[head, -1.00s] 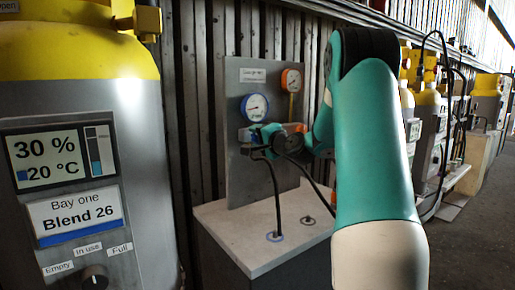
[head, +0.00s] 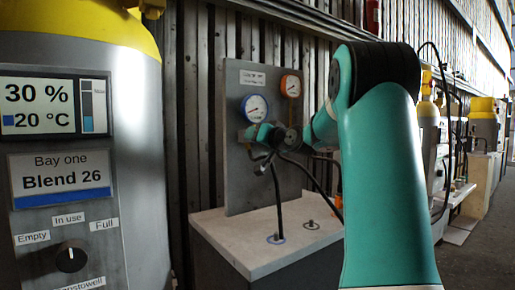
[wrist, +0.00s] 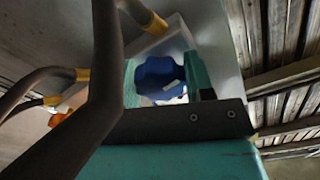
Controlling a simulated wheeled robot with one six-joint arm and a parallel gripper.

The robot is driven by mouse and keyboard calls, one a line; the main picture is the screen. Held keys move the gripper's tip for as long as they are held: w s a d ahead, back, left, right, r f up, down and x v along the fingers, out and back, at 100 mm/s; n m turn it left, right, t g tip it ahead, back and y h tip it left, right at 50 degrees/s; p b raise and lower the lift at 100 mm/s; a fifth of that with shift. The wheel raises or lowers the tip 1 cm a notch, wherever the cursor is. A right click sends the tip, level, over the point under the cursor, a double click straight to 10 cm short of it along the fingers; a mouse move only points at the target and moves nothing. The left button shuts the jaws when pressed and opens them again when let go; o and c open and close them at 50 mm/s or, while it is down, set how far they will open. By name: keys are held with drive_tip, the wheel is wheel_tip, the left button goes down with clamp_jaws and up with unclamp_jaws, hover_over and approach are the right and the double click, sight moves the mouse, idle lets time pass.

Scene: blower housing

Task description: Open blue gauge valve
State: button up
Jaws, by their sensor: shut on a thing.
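The blue-rimmed gauge (head: 255,107) is on the upright grey panel, left of the orange-rimmed gauge (head: 291,86). In the wrist view a blue valve knob (wrist: 160,77) sits between the teal fingers of my gripper (wrist: 163,80). My gripper is shut on this knob. In the head view my gripper (head: 256,136) is at the panel just below the blue gauge, and it hides the knob there. An orange knob (wrist: 60,116) shows partly at the left of the wrist view. How far the blue knob is turned cannot be told.
Dark hoses run from the panel (head: 236,180) to the pale bench top (head: 235,232); one (wrist: 98,80) crosses close before the wrist camera. A large yellow-topped cylinder (head: 130,170) stands at the left. More cylinders (head: 484,115) line the wall at the right.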

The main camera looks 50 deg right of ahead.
drive_tip(key=shift+f+n+b, duration=0.15)
drive_tip(key=shift+n+b, duration=0.4)
drive_tip(key=shift+n, duration=0.05)
drive_tip(key=o, duration=0.9)
drive_tip(key=v, duration=1.7)
drive_tip(key=shift+s+b, duration=0.2)
drive_tip(key=shift+b, duration=0.15)
